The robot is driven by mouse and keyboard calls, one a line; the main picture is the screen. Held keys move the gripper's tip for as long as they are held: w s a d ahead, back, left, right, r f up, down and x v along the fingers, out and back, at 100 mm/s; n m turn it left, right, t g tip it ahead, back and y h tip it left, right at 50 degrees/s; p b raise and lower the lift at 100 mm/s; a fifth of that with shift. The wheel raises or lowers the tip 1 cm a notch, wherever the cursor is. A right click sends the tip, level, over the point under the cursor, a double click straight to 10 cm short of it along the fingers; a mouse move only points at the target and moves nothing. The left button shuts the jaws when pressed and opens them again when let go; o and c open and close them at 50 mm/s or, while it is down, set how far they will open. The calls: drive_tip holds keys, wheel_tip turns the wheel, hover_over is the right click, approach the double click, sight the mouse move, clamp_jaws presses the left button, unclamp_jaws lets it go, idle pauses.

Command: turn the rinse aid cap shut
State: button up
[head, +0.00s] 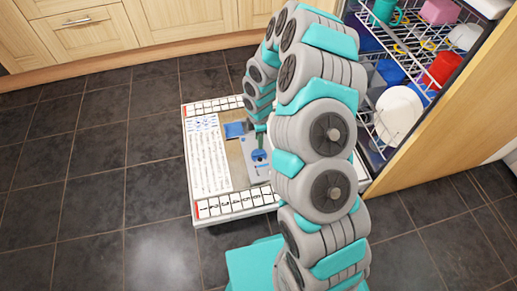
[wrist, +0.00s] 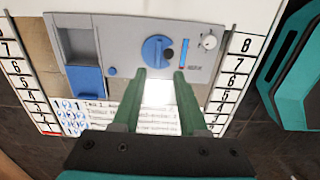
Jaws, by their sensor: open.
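The rinse aid cap (wrist: 155,49) is a round blue disc on the grey dispenser panel (wrist: 120,35), set in the inner face of the open dishwasher door. It also shows in the head view (head: 259,157), just left of my arm. My gripper (wrist: 159,74) is open, its two green fingers apart and empty. In the wrist view the fingertips are just below the cap, one to each side of it. Whether they touch the panel cannot be told. The cap's exact turn angle is unclear.
A blue detergent compartment (wrist: 86,84) is left of the cap. The door lies low over dark floor tiles. Loaded dish racks (head: 398,70) stand at the right.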

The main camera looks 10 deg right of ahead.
sight(259, 154)
drive_tip(key=shift+w+f, duration=0.1)
drive_tip(key=shift+f, duration=4.05)
clamp_jaws()
